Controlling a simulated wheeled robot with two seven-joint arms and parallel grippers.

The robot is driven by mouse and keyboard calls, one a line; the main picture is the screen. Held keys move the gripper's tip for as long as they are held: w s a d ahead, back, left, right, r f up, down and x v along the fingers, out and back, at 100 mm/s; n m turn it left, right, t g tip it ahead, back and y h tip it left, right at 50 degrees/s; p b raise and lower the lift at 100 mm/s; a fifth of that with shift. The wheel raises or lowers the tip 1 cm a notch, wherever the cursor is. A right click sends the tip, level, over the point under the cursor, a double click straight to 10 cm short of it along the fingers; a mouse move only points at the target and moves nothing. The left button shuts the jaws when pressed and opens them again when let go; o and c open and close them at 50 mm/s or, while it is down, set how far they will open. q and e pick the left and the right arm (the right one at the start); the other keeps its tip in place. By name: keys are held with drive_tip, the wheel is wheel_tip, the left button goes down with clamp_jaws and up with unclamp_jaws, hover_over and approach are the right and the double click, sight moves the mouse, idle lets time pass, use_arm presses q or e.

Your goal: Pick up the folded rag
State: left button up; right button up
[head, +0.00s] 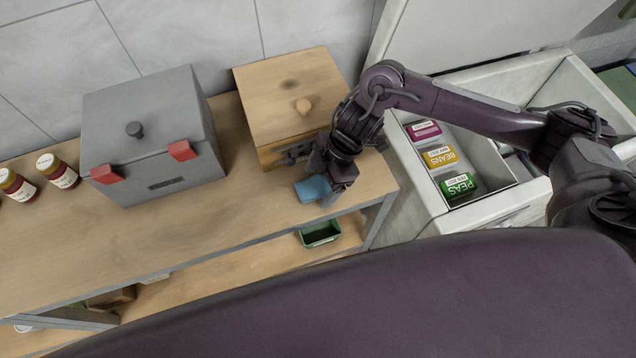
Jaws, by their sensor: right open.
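The folded rag (312,189) is a small blue pad lying on the wooden bench top near its right front edge. My right gripper (328,192) is over the rag's right side, coming down from above with its jaws open. The gripper hides part of the rag, and I cannot tell whether the fingers touch it. My left gripper is not in view.
A wooden box (290,95) with a knob stands just behind the gripper. A green bin (321,234) sits on the lower shelf. An open chest freezer (408,190) holding labelled packs stands right.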

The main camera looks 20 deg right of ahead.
sight(320, 181)
drive_tip(key=shift+f, duration=0.15)
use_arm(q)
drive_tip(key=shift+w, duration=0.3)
use_arm(e)
drive_tip(key=shift+c, duration=0.5)
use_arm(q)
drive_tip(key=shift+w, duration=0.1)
use_arm(e)
drive_tip(key=c, duration=1)
drive_tip(key=shift+o, duration=0.2)
